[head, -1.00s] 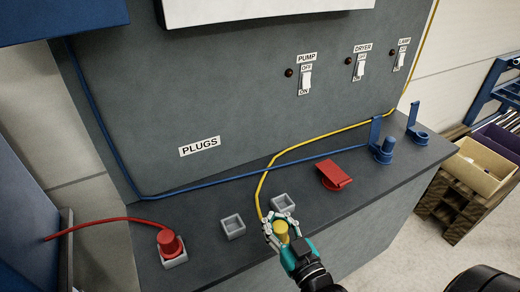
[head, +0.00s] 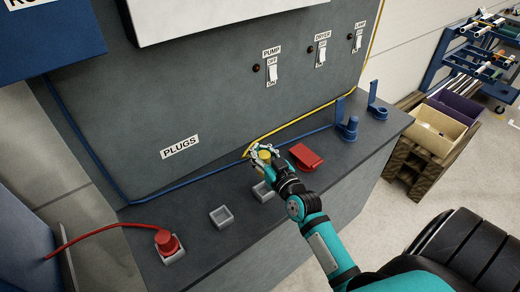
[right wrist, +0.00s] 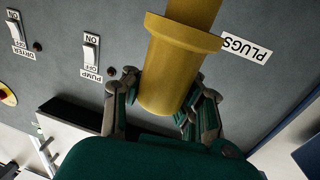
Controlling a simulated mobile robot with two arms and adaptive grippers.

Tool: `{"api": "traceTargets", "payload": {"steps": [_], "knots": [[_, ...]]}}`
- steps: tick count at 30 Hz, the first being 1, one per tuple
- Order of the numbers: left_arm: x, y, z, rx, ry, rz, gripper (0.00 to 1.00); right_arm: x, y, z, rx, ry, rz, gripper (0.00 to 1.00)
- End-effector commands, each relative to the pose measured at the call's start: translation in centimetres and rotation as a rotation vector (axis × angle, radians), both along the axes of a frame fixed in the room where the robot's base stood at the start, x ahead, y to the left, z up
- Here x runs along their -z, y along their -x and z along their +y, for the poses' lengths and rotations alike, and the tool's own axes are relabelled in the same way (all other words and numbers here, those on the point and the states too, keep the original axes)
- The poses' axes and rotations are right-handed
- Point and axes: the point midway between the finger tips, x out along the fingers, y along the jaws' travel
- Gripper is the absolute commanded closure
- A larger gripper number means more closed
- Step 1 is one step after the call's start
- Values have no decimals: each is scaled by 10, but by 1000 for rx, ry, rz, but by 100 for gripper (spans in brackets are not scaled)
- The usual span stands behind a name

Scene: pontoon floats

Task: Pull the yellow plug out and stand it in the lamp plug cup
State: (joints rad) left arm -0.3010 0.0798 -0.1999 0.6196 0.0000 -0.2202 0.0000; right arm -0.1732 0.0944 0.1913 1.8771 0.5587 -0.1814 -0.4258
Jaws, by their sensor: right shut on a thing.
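My right gripper (head: 262,152) is shut on the yellow plug (head: 265,155), above the worktop near the back panel. In the right wrist view, the plug's yellow body and wide collar (right wrist: 180,35) show between the fingers (right wrist: 162,100). The yellow cable (head: 310,118) runs from the plug along the panel to the right. Two blue holders with upright tabs stand at the right end of the worktop: the nearer (head: 347,130) has a blue plug in it, and the farther (head: 377,111) looks empty. I cannot read a lamp label on either. My left gripper is out of view.
Two grey square sockets (head: 221,217) (head: 263,191) look empty; the second is beside my right arm. A red plug (head: 166,241) sits in a third socket. A red block (head: 305,157) lies right of my gripper. A blue cable (head: 180,183) crosses the worktop's back.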

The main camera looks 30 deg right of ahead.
Motion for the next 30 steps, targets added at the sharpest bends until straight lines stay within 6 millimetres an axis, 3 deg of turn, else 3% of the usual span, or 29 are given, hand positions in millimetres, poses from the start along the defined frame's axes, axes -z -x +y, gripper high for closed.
{"api": "traceTargets", "payload": {"steps": [2,19,30], "knots": [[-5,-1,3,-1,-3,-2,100,-3,0,0,5,-1,0,100],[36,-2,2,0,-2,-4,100,51,0,0,5,0,0,100],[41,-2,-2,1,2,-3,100,57,0,0,5,0,-1,100]]}}
